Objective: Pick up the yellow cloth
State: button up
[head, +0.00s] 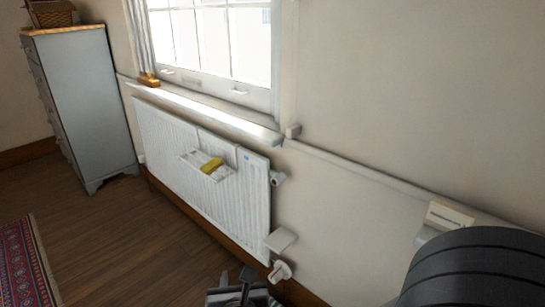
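A small yellow cloth (212,164) lies on a narrow white shelf (222,176) fixed to the front of the white radiator (160,145), below the window. My gripper (243,288) shows in part at the bottom edge of the head view, dark and grey, below and apart from the cloth. Its fingers are too small and cut off to tell whether they are open or shut.
A grey chest of drawers (88,100) with a basket (52,13) on top stands at the left. A windowsill (210,110) overhangs the radiator. A small white ledge (280,240) and valve (280,271) project at its right end. Wooden floor (130,240) is clear; a red rug (22,265) lies left.

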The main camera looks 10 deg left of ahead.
aim_at(210, 166)
jog(key=i+j+z, duration=0.1)
jog(key=j+z, duration=0.7)
jog(key=j, duration=0.15)
jog(key=j+z, duration=0.8)
jog(key=j, duration=0.2)
jog(key=k+j, duration=0.1)
jog(key=j, duration=0.35)
jog(key=k+j, duration=0.15)
jog(key=j, duration=0.25)
jog(key=k+j, duration=0.1)
jog(key=j, duration=0.35)
jog(key=k+j+z, duration=0.1)
jog(key=j, duration=0.3)
